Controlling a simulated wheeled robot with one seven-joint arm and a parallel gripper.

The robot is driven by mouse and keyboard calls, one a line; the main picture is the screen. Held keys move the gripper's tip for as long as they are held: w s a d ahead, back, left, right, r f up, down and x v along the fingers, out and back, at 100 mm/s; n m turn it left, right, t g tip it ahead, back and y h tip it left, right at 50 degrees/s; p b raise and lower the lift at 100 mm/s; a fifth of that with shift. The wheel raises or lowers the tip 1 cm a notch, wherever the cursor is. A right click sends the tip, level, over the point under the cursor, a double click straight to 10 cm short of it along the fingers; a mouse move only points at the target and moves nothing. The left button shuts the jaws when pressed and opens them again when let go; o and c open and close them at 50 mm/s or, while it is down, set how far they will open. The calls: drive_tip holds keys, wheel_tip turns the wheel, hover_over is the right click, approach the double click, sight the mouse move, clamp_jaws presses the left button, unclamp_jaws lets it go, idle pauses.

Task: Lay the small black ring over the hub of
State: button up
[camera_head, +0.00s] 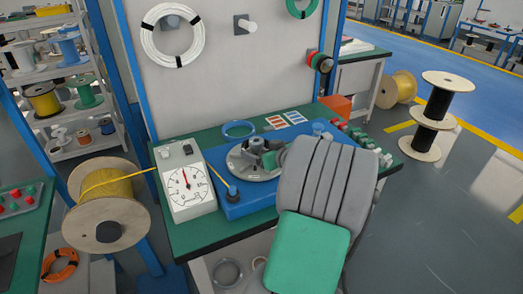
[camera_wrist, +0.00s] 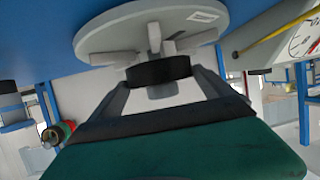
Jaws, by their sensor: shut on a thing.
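The small black ring (camera_wrist: 157,71) sits between the fingertips of my gripper (camera_wrist: 160,80) in the wrist view. My gripper is shut on it. Just beyond it is a grey round plate (camera_wrist: 110,38) with several raised blocks around its centre; the ring overlaps the blocks and hub in this view, so I cannot tell whether it touches them. In the head view the grey plate (camera_head: 237,163) lies on the blue base (camera_head: 245,203). My arm's grey and green end covers its right side, and the ring cannot be made out clearly there.
A dial gauge (camera_head: 186,190) stands left of the plate, with a yellow cable from a wooden spool (camera_head: 108,222). A blue coil (camera_head: 239,129) and colour cards (camera_head: 284,119) lie behind. Red and green knobs (camera_head: 360,136) line the right side. A panel with coils rises behind.

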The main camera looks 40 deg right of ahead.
drive_tip(key=shift+f+b, duration=0.45)
drive_tip(key=shift+b, duration=0.15)
idle(0.4)
drive_tip(key=o, duration=1.2)
drive_tip(key=shift+r, duration=0.1)
wheel_tip(320, 180, up, 8)
drive_tip(key=p, duration=0.4)
